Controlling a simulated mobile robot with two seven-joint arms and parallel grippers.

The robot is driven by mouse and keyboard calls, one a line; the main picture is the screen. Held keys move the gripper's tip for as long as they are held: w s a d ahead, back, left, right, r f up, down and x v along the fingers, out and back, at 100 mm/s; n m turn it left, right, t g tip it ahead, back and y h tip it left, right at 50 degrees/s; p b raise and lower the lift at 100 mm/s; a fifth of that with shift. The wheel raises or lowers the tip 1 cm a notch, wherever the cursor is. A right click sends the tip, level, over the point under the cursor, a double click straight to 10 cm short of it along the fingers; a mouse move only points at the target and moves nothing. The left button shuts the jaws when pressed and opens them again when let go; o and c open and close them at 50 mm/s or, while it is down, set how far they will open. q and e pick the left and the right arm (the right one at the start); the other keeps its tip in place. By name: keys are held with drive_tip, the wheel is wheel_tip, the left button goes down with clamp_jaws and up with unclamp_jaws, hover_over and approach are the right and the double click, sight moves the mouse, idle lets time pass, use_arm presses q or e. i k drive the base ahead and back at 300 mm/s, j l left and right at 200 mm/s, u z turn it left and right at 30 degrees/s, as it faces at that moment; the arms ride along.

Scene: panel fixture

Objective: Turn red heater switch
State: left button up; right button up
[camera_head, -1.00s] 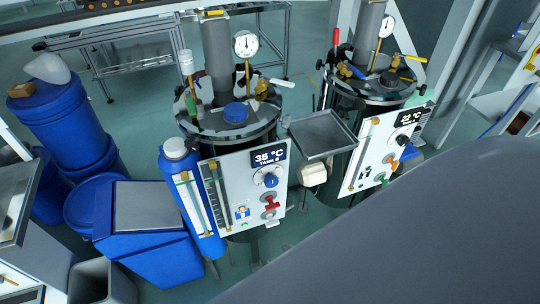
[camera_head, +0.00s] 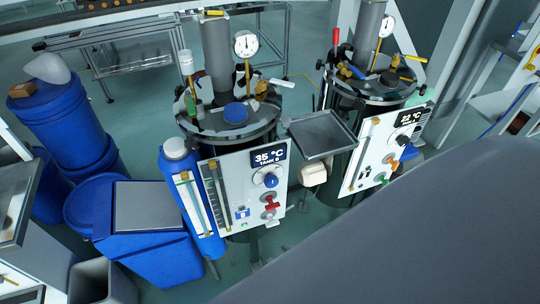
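A white control panel (camera_head: 227,190) marked "35 °C TANK B" is fixed to the front of the left tank (camera_head: 226,122). A red switch (camera_head: 272,205) sits on the panel's lower right, below a blue knob (camera_head: 270,180). I see no fingertips of my left or right gripper. A large grey surface, likely my own arm, fills the lower right. Nothing visible touches the red switch.
A grey tray (camera_head: 321,135) juts out between the tanks. Blue drums (camera_head: 66,115) and a blue bin (camera_head: 150,245) stand at the left. A blue bottle (camera_head: 178,160) is beside the left panel. Gauges and valves top both tanks. Open floor shows behind.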

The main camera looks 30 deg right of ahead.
sight(272, 205)
drive_tip(key=z, duration=0.95)
drive_tip(key=k+l, duration=0.05)
drive_tip(key=l, duration=0.05)
